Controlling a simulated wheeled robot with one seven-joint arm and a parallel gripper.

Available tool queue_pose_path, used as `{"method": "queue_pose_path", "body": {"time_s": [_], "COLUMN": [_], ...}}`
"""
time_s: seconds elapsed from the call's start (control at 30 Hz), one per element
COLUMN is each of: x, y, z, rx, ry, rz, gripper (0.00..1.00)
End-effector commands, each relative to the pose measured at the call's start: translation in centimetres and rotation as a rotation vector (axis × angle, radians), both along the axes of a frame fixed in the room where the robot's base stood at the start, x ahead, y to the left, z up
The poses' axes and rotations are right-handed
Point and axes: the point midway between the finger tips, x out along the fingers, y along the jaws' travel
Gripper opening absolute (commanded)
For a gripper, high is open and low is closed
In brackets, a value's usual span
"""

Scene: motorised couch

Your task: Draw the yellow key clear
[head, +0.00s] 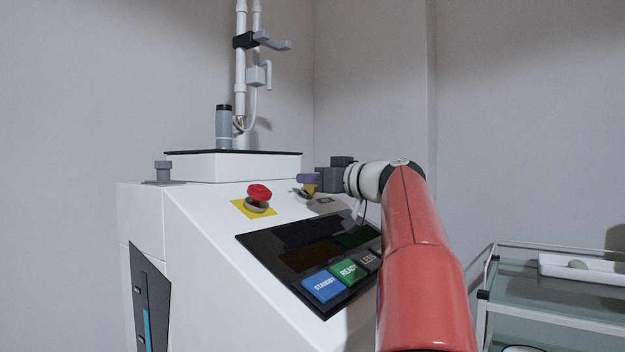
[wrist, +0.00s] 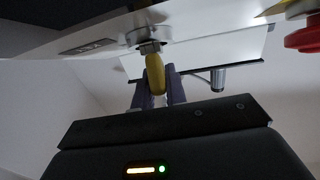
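The yellow key (wrist: 155,74) shows in the wrist view, its stem still in a round metal lock collar (wrist: 148,36) on the white console. My gripper (wrist: 157,92) has one purple-grey finger on each side of the key's yellow head, with no clear gap on either side, so it looks shut on it. In the head view my gripper (head: 307,181) is at the console's sloped face, right of the red button. Only a small yellow bit of the key (head: 310,189) shows there below the finger. The contact faces are hidden.
A red mushroom button (head: 259,194) on a yellow plate sits close left of the key. A dark panel with STANDBY and READY buttons (head: 322,286) lies below. A pole (head: 240,70) rises behind. A glass trolley (head: 550,285) stands at the right.

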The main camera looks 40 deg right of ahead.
Motion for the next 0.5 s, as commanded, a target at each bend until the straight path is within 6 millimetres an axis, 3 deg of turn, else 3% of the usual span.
{"method": "queue_pose_path", "body": {"time_s": [0.1, 0.13, 0.23, 0.5], "x": [-0.01, -0.01, -0.01, -0.09], "y": [0.0, 0.0, 0.0, -0.03], "z": [0.0, 0.0, 0.0, 0.21], "rx": [0.0, 0.0, 0.0, 0.0], "ry": [0.0, 0.0, 0.0, 0.0], "rz": [0.0, 0.0, 0.0, 0.0], "gripper": [0.0, 0.12, 0.0, 0.0]}}
